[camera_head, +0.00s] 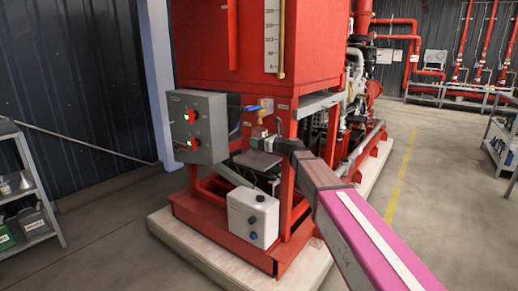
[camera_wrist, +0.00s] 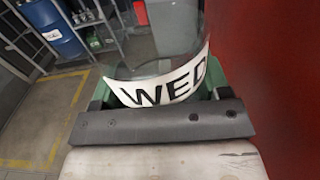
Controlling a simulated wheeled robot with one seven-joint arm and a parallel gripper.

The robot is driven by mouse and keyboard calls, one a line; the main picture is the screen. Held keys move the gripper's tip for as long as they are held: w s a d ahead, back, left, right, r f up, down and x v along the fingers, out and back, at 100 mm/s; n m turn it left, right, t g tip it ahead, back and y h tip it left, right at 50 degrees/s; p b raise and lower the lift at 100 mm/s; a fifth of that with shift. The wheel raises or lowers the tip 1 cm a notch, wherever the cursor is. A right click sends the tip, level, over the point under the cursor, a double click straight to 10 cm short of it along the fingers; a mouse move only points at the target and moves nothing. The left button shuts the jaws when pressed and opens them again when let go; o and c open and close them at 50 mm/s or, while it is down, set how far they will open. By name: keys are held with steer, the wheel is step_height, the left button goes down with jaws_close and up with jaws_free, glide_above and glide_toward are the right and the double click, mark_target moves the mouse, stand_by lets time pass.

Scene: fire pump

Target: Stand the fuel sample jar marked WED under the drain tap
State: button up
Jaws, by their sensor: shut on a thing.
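The glass jar (camera_wrist: 158,58) with a white label reading WED is held between the green-padded fingers of my gripper (camera_wrist: 160,90) in the wrist view. The label faces the wrist camera; the jar's top is cut off. In the head view my gripper (camera_head: 265,142) is at the front of the red frame, just below the brass drain tap (camera_head: 263,113). The jar is too small there to make out clearly. A grey plate (camera_head: 257,161) lies just below my gripper. I cannot tell whether the jar touches it.
A grey control box (camera_head: 194,126) stands left of the tap, and a white box (camera_head: 253,216) hangs below the plate. The red tank (camera_head: 240,45) rises above. A shelf (camera_head: 40,190) with containers is at far left. Open floor lies at the right.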

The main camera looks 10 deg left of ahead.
steer(key=shift+f, duration=1.75)
steer(key=o, duration=1)
steer(key=shift+f, duration=0.1)
